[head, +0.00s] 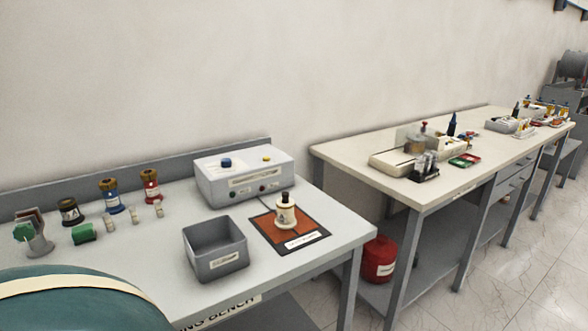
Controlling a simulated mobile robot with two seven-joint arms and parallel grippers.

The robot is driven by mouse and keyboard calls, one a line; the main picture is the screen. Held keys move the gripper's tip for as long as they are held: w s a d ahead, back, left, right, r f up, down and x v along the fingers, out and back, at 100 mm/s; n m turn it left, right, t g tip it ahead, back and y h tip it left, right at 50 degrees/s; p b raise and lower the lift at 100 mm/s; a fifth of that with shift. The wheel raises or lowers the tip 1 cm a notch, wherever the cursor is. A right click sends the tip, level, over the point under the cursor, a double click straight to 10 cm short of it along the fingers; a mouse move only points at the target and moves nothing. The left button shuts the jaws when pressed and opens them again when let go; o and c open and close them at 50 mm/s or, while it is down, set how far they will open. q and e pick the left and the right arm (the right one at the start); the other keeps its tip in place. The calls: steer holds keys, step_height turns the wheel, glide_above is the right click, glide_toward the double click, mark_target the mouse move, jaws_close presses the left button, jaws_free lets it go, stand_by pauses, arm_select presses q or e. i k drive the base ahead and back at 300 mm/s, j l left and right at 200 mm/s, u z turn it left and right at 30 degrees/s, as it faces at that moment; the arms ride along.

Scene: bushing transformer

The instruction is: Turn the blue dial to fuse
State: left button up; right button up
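The blue dial (226,162) sits on the top left of a white box-shaped instrument (246,191), which stands at the back of the near bench. A small yellow knob (267,158) is to the right of the dial on the same top face. The box's front has a label and small red and green parts. The dial's markings are too small to read, so its setting cannot be told. Neither of my grippers shows in the head view.
On the near bench (160,285) stand a grey open bin (215,269), a cream bushing (285,212) on an orange-brown mat (312,241), and several spools and small parts at left. A large teal rounded shape (75,305) covers the lower left. A second bench (330,152) stands right, beyond a gap.

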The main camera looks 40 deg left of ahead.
mark_target(225, 163)
steer(key=u, duration=1.65)
steer(key=l+z, duration=0.2)
steer(key=l, duration=0.55)
